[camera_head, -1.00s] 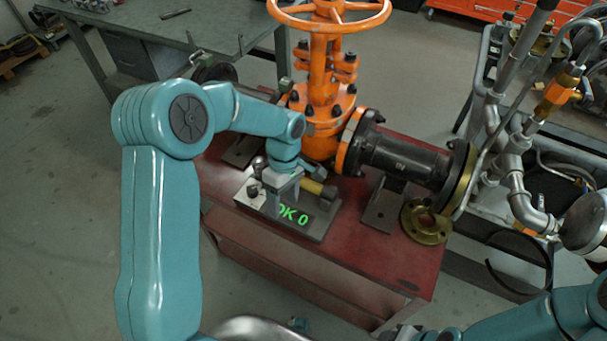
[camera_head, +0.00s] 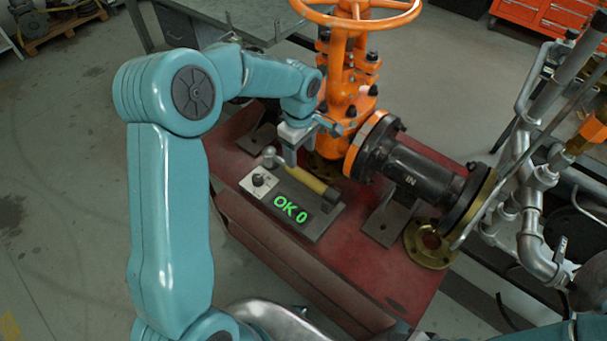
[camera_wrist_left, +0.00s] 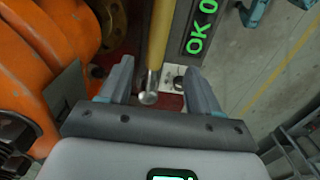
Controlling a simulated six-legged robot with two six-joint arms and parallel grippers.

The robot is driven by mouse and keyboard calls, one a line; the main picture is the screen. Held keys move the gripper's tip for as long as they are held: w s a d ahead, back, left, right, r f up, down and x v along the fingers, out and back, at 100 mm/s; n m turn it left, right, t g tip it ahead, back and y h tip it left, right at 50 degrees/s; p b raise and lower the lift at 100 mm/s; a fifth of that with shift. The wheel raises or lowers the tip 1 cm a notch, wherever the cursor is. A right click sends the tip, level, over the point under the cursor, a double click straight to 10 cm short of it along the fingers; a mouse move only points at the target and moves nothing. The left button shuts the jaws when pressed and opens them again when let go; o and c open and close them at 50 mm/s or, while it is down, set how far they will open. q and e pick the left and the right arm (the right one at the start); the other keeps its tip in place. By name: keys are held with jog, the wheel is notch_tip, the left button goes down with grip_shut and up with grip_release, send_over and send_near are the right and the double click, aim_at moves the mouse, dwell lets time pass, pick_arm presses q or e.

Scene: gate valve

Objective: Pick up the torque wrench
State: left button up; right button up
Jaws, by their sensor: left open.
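The torque wrench (camera_head: 304,179) has a yellow grip and a metal head, and lies along the back edge of a grey tester box with a green "OK 0" display (camera_head: 291,209). My left gripper (camera_head: 308,142) is open and empty, just behind and above the wrench. In the left wrist view the wrench (camera_wrist_left: 160,35) runs down from the top edge, its rounded metal end lying in the gap between the open fingers of the left gripper (camera_wrist_left: 156,72). Its depth relative to the fingertips is hard to tell. My right gripper is out of view.
The orange gate valve (camera_head: 352,75) stands close behind the left gripper, with a black flanged pipe (camera_head: 415,165) to its right. A brass flange ring (camera_head: 430,245) lies on the red bench (camera_head: 352,262). Pipework (camera_head: 530,190) stands at right. The bench front is clear.

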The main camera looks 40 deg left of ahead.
aim_at(302, 172)
pick_arm(q)
notch_tip(302, 172, down, 5)
jog(key=shift+a+f, duration=0.1)
jog(key=shift+f, duration=0.05)
jog(key=f, duration=0.5)
jog(key=shift+w+f+p, duration=0.2)
jog(key=shift+p, duration=0.1)
jog(key=shift+w+r, duration=0.1)
grip_shut()
